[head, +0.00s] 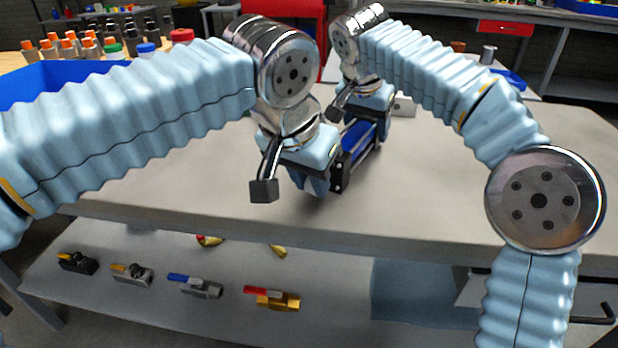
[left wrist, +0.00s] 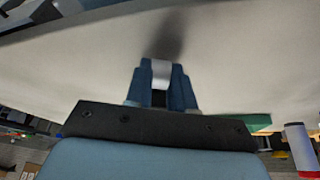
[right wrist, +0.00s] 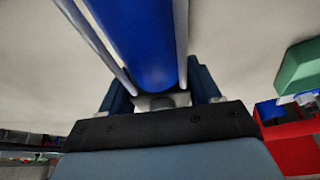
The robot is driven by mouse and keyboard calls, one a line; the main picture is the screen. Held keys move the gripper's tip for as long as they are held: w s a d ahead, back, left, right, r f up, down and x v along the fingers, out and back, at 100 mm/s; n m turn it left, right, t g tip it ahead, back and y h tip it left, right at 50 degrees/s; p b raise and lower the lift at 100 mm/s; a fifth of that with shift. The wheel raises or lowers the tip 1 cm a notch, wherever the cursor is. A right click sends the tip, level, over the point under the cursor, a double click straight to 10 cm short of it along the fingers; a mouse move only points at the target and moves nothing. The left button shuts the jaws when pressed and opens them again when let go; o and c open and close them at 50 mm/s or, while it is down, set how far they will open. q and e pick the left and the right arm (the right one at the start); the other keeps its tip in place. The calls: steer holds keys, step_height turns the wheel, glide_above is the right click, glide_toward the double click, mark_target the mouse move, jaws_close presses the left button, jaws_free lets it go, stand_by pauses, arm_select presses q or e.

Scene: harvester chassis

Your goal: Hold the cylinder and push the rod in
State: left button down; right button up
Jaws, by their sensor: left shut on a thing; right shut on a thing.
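The cylinder (head: 357,140) has a blue barrel, silver tie rods and black ends, and is held at the table's middle. My right gripper (head: 372,108) is shut around it. In the right wrist view the blue barrel (right wrist: 145,40) runs between the fingers of that gripper (right wrist: 162,85). My left gripper (head: 313,184) is beside the cylinder's near black end. In the left wrist view this gripper (left wrist: 160,70) is shut on a short pale silver piece, seemingly the rod (left wrist: 161,73). The rest of the rod is hidden, so I cannot tell how far it sticks out.
The grey table (head: 440,190) is largely clear around the grippers. A blue bin (head: 60,82) and several capped pieces stand at the back left. A lower shelf (head: 150,250) holds several valves, including a gold one with a red handle (head: 272,298). A red cabinet (head: 300,22) stands behind.

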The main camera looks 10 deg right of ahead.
arm_select(q)
steer(key=shift+w, duration=0.15)
steer(key=shift+w+d, duration=0.25)
steer(key=shift+d, duration=0.05)
steer(key=shift+w+d, duration=0.1)
steer(key=shift+w, duration=0.05)
arm_select(e)
steer(key=shift+a, duration=0.1)
stand_by(0.5)
arm_select(q)
steer(key=c, duration=0.9)
jaws_free()
steer(key=shift+r, duration=0.1)
steer(key=v, duration=1.1)
steer(key=shift+s+r, duration=0.2)
steer(key=shift+r, duration=0.15)
arm_select(e)
steer(key=o, duration=1.6)
